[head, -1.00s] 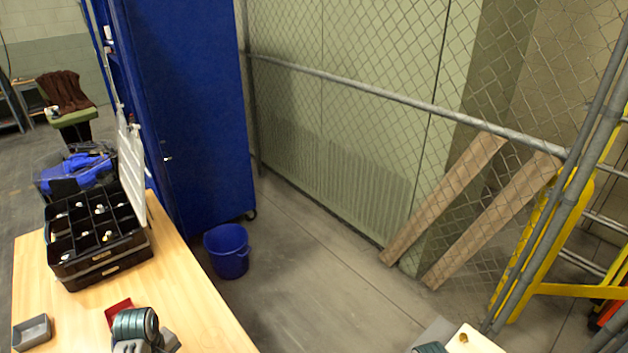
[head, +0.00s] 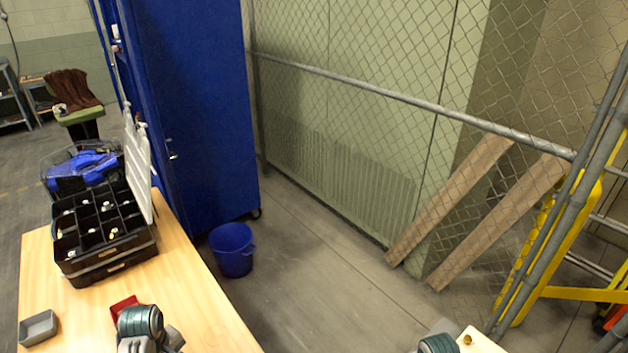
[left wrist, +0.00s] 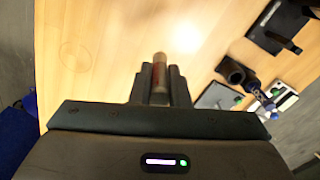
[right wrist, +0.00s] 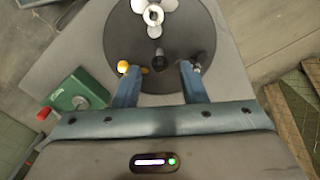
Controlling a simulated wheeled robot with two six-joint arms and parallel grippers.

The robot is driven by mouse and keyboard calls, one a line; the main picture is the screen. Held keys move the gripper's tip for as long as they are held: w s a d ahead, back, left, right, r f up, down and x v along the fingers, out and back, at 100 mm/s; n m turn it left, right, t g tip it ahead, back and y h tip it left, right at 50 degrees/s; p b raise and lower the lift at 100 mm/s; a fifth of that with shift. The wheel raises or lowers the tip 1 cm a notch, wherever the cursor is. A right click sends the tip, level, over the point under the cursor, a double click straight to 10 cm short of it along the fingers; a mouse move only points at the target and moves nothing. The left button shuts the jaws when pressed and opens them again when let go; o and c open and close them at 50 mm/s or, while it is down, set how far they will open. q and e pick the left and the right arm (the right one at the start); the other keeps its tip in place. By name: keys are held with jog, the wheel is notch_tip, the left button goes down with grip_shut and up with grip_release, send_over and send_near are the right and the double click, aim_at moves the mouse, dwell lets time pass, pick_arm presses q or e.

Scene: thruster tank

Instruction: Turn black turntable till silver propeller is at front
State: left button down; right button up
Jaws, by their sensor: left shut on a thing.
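The black turntable (right wrist: 184,28) shows in the right wrist view as a round disc on a grey surface. The silver propeller (right wrist: 152,14) is at its top edge in that view, partly cut off by the frame. A small gold piece (right wrist: 123,66) and a dark piece (right wrist: 197,66) are near the disc's lower rim. My left gripper (left wrist: 159,82) is shut on a reddish-brown cylinder with a tan end (left wrist: 159,72), above the wooden table.
The wooden table (head: 190,300) bears a black compartment case (head: 100,262), a grey tray (head: 38,327) and a red tray (head: 122,306). A blue bucket (head: 232,252) stands on the floor beside it.

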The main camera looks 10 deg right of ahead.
jog(key=shift+r, duration=2.5)
jog(key=shift+s, duration=0.1)
